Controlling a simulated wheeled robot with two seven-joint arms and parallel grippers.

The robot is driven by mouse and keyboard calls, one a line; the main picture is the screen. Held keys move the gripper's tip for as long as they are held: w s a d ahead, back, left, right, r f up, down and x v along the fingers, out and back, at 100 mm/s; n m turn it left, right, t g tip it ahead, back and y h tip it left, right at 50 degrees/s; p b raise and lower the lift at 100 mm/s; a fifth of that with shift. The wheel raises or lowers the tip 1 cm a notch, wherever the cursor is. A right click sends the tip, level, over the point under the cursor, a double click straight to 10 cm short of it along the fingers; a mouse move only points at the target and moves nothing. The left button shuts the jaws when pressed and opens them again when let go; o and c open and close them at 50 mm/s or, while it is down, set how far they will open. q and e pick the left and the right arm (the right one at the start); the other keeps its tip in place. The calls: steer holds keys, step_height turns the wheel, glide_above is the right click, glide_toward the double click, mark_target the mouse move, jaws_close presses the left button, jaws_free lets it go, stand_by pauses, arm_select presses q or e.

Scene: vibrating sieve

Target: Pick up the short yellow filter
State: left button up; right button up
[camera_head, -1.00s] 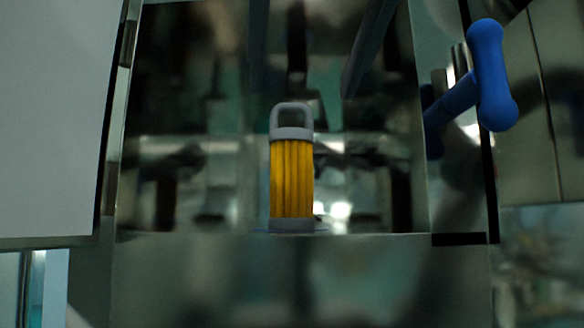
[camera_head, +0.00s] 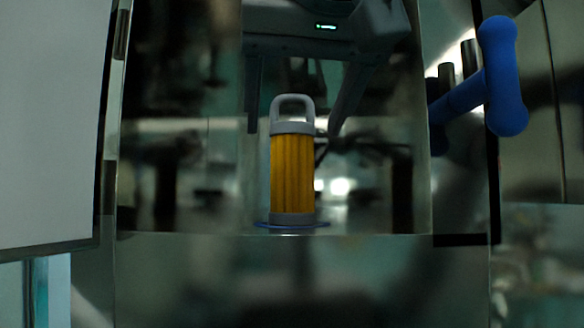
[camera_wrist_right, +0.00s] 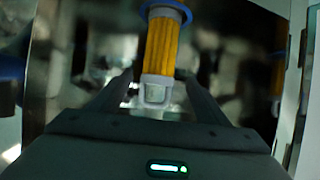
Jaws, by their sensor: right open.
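The short yellow filter (camera_head: 292,175) stands upright in the middle of the head view. It has a pleated yellow body, grey end caps and a grey loop handle (camera_head: 292,98) on top. My right gripper (camera_head: 294,132) comes from above with its fingers spread, one on each side of the handle in the picture. In the right wrist view the filter (camera_wrist_right: 160,45) hangs down from the top edge, with its handle (camera_wrist_right: 155,93) between the two open fingers (camera_wrist_right: 156,75). No finger visibly touches it. My left gripper is not seen.
The filter stands on a shiny metal surface (camera_head: 200,270), with a thin blue ring (camera_head: 262,224) at its base. Reflective metal walls surround it. A blue handle (camera_head: 505,75) sticks out at right. A pale panel (camera_head: 50,120) stands at left.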

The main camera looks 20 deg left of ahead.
mark_target(297, 126)
steer(key=p+x, duration=0.2)
steer(key=shift+w+f, duration=0.1)
steer(key=shift+w, duration=0.35)
steer(key=shift+w+a+f, duration=0.35)
steer(key=shift+w+f, duration=0.1)
steer(key=shift+w, duration=0.05)
steer(key=shift+c, duration=0.2)
steer(key=c, duration=1.2)
steer(key=shift+r, duration=0.2)
